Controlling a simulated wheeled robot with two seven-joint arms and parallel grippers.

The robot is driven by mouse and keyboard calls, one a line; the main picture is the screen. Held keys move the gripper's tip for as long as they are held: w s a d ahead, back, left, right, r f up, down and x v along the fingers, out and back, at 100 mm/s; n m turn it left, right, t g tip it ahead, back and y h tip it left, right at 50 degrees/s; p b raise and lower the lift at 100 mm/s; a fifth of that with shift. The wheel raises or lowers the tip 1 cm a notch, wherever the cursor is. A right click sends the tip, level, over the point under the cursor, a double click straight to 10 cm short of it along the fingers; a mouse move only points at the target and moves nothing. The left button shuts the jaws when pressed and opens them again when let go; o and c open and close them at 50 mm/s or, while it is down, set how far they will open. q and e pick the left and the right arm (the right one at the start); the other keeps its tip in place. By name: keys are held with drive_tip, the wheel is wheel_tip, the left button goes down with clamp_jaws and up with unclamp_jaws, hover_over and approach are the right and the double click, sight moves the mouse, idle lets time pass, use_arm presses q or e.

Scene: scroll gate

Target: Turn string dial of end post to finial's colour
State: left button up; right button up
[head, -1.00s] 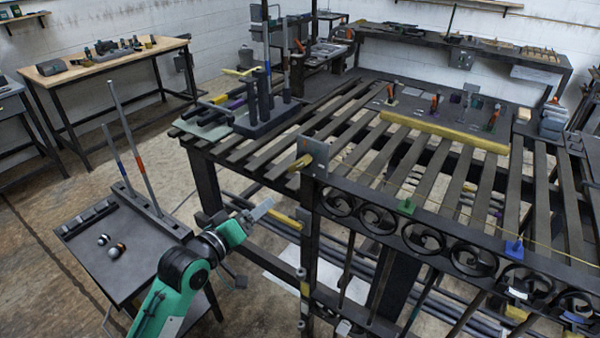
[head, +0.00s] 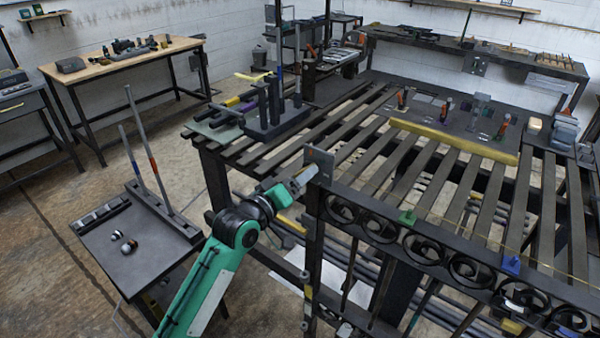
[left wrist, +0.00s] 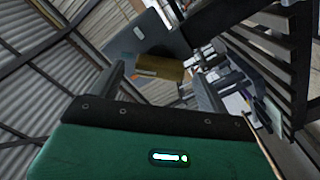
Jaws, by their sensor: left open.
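The end post (head: 314,235) stands at the near left corner of the scroll gate, with a grey plate (head: 319,158) at its top. In the left wrist view, a brass-yellow block (left wrist: 160,68), apparently the dial, sits against the grey plate (left wrist: 140,45) with a small orange strip on it. My left gripper (head: 303,177) is at the plate, and in the head view it covers the block. In the left wrist view, the open fingers of my left gripper (left wrist: 157,74) lie either side of the block; contact cannot be told. I cannot identify the finial. My right gripper is out of view.
A green clip (head: 407,217) and a blue clip (head: 511,265) sit along the gate's top rail. A dark cart (head: 150,262) at left holds upright rods and small balls. A yellow bar (head: 453,141) lies across the slats. A rod rack (head: 272,125) stands behind the post.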

use_arm(q)
drive_tip(key=shift+x, duration=0.8)
drive_tip(key=shift+c, duration=0.2)
drive_tip(key=c, duration=1)
drive_tip(key=shift+o, duration=0.3)
drive_tip(key=shift+m, duration=0.3)
drive_tip(key=m+p, duration=0.1)
drive_tip(key=m, duration=0.7)
drive_tip(key=shift+m, duration=0.3)
